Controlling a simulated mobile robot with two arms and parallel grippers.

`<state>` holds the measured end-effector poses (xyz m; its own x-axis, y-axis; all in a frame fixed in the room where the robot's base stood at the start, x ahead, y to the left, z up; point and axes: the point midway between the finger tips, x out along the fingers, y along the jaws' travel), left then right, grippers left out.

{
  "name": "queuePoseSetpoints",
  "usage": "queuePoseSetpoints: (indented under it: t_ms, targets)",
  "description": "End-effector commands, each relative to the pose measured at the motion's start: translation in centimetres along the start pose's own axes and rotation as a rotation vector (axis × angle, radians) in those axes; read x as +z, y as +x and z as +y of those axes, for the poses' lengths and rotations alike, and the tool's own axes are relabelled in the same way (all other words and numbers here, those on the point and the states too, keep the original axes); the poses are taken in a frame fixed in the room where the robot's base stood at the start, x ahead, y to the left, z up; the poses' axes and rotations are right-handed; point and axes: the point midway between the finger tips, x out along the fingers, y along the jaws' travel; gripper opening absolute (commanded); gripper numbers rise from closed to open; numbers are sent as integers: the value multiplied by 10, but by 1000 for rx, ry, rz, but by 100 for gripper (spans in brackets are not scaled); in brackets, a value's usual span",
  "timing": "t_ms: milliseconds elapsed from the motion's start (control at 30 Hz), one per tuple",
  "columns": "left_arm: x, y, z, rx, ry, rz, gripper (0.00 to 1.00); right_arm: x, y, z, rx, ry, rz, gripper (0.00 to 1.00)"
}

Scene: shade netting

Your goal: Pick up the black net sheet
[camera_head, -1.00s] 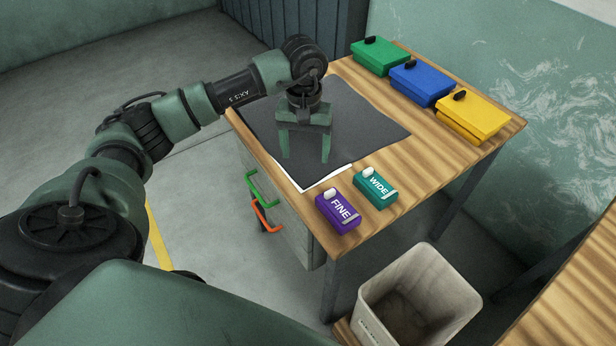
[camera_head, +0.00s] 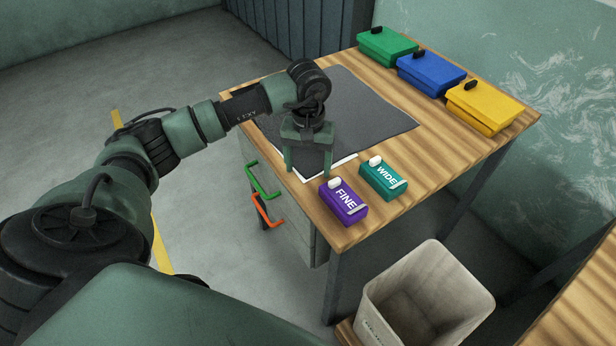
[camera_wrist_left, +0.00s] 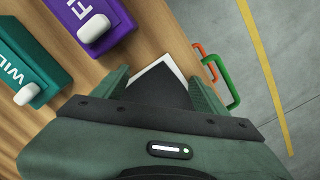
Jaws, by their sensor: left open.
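The black net sheet (camera_head: 365,112) lies flat on the wooden table, with a white sheet (camera_head: 343,161) showing from under its near corner. My left gripper (camera_head: 308,174) points down over that near corner, its fingers open and apart. In the left wrist view the black net sheet's corner (camera_wrist_left: 160,88) shows between the two fingers (camera_wrist_left: 160,85), with the white edge (camera_wrist_left: 178,66) beyond it. I cannot tell whether the fingertips touch the sheet. My right gripper is not in view.
A purple FINE box (camera_head: 343,203) and teal WIDE box (camera_head: 383,180) stand close right of the gripper. Green (camera_head: 386,46), blue (camera_head: 431,73) and yellow (camera_head: 491,106) boxes line the back edge.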

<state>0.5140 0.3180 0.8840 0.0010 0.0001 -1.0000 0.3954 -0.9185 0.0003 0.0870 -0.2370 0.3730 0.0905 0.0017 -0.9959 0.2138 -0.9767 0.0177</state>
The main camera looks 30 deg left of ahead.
Motion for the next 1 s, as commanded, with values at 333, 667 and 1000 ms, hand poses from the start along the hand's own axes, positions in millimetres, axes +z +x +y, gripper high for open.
queuePoseSetpoints:
  t_ms: [333,667,1000]
  targets:
    - [1,2,0,-1,0,-2,73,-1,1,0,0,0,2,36]
    - [1,2,0,0,0,-2,36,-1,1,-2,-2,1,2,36]
    - [1,2,0,-1,0,-2,0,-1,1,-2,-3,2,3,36]
